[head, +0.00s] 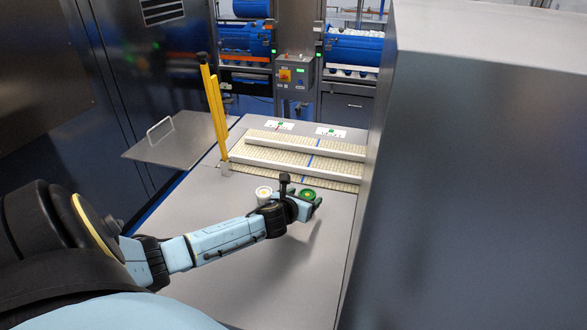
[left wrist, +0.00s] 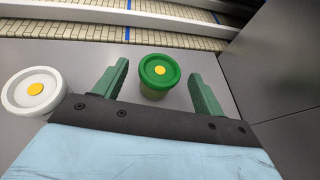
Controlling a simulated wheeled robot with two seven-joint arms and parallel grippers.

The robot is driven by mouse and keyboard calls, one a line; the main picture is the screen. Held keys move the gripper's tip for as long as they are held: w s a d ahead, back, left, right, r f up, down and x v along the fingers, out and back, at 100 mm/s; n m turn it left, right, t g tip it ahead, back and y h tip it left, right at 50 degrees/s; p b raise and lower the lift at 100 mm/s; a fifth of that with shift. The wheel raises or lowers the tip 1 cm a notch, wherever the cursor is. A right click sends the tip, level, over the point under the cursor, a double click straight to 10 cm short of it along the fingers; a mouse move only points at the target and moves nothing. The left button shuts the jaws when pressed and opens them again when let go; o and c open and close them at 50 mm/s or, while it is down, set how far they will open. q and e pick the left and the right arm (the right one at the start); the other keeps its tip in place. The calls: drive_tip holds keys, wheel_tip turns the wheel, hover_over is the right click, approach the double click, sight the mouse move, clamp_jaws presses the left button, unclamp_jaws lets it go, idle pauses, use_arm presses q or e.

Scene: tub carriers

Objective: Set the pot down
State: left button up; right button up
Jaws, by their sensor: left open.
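A green-lidded pot (left wrist: 158,72) with a yellow dot on its lid stands upright on the grey table. It also shows in the head view (head: 308,194). My left gripper (head: 311,200) is open, with one finger on each side of this pot; the left wrist view shows a gap between the pot and each finger. A white pot (head: 263,193) with a yellow dot stands to the left, outside the fingers; it is also in the left wrist view (left wrist: 35,91). My right gripper is not in view.
Beyond the pots is a beige ribbed belt (head: 290,184) with white rails (head: 301,170) and a blue line. Yellow posts (head: 216,108) stand at its left. A large grey cabinet (head: 480,170) walls off the right. The table's front part (head: 265,280) is clear.

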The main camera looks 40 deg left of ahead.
use_arm(q)
drive_tip(key=v, duration=0.7)
drive_tip(key=shift+s+d+r+p, duration=0.1)
drive_tip(key=shift+s+r+p, duration=0.05)
drive_tip(key=shift+s+p, duration=0.2)
